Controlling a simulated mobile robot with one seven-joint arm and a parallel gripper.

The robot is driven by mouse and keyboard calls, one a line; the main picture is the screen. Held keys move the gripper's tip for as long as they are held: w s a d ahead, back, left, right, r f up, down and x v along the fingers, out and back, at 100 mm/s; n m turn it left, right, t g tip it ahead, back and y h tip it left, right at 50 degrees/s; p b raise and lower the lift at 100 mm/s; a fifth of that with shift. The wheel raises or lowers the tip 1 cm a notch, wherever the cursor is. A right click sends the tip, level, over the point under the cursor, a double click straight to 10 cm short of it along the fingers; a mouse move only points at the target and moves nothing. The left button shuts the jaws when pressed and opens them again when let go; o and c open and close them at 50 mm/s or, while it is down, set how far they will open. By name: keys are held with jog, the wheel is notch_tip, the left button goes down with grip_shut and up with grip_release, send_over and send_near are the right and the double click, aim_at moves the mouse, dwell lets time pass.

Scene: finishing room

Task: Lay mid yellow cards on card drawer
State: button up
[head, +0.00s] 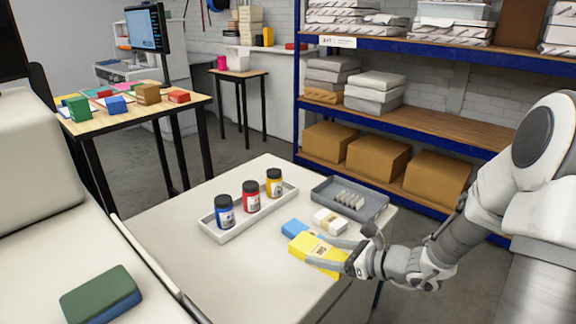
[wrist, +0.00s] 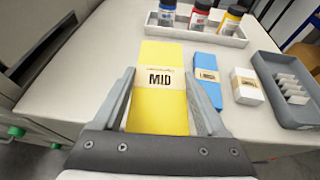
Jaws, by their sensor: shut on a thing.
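The mid yellow cards (head: 315,252) are a yellow pack with a pale band. In the wrist view the pack (wrist: 160,105) shows the word MID on its label. My gripper (head: 330,254) is shut on the pack at the near right corner of the white table; its two fingers (wrist: 163,100) lie along the pack's sides. I cannot tell whether the pack touches the table. Nothing in view is clearly marked as the card drawer. A grey tray (head: 375,205) with small white pieces in it stands at the table's right back edge.
A blue pack (head: 296,228) and a white pack (head: 330,221) lie close beyond the yellow pack. A white tray (head: 212,231) holds blue, red and yellow jars. The table's left front (head: 225,285) is clear. A green and blue block (head: 100,295) lies on the pale surface at left.

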jog(key=shift+w+d+r+m+t+h+p, duration=0.2)
jog(key=shift+r+m+t+h+p, duration=0.4)
jog(key=shift+p, duration=0.65)
jog(key=shift+w+d+r+m+t+h+p, duration=0.2)
jog(key=shift+d+m+t+h+p, duration=0.15)
jog(key=shift+m+p, duration=0.4)
jog(key=shift+s+d+f+m+t+h+p, duration=0.15)
jog(key=shift+d+m+t+h+p, duration=0.3)
jog(key=shift+h+p, duration=0.55)
jog(key=shift+d+f, duration=0.1)
jog(key=shift+f, duration=0.1)
jog(key=shift+s, duration=0.1)
